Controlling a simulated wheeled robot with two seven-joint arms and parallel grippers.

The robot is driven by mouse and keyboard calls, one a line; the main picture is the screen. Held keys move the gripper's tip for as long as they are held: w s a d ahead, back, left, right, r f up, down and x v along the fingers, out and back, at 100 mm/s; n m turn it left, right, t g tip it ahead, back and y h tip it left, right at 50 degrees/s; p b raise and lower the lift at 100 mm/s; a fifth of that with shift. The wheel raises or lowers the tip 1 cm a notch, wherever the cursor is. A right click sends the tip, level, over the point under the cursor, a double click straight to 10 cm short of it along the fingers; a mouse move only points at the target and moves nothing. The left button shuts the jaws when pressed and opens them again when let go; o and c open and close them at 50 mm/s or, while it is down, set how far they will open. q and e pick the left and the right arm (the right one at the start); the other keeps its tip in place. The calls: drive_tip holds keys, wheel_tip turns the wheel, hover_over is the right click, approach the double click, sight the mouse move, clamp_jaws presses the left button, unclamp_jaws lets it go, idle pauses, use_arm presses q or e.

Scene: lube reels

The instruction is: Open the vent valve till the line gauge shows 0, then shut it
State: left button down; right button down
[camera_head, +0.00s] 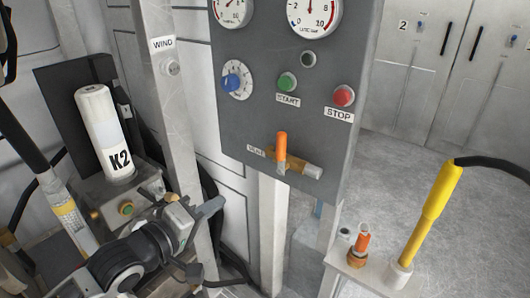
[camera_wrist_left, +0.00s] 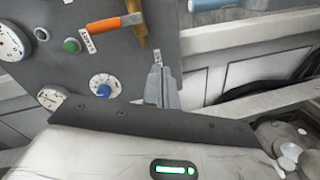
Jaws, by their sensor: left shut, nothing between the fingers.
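The vent valve's orange handle (camera_head: 282,148) is on the lower part of the grey panel, beside a small label. It stands crosswise to the brass valve body (camera_head: 308,169). In the left wrist view the orange handle (camera_wrist_left: 112,23) and brass body (camera_wrist_left: 138,22) show at the top. Two gauges are at the panel's top; the right gauge (camera_head: 313,14) is cut off by the frame, and its reading is too small to tell surely. My left gripper (camera_head: 213,206) is shut and empty, left of and below the handle, apart from it. In the left wrist view its fingers (camera_wrist_left: 158,84) point toward the panel. My right gripper is out of view.
The panel carries a blue knob (camera_head: 237,80), a green START button (camera_head: 287,82) and a red STOP button (camera_head: 343,96). A white K2 cylinder (camera_head: 104,132) stands at left. A yellow-handled tool (camera_head: 431,212) with a black hose stands at right. A post (camera_head: 174,110) is left of the panel.

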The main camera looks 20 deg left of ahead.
sight(281, 155)
use_arm(q)
wheel_tip(281, 155, up, 8)
drive_tip(key=w+a+n+t+h, duration=0.1)
drive_tip(key=w+n, duration=0.2)
drive_tip(key=n, duration=0.1)
drive_tip(key=w+d, duration=0.7)
drive_tip(key=w, duration=0.1)
drive_tip(key=shift+d, duration=0.3)
drive_tip(key=shift+s+d+m+p, duration=0.1)
drive_tip(key=shift+d+m+p, duration=0.05)
drive_tip(key=shift+m+p, duration=0.35)
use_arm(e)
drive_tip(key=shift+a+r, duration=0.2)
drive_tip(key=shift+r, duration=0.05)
use_arm(q)
drive_tip(key=shift+d, duration=0.1)
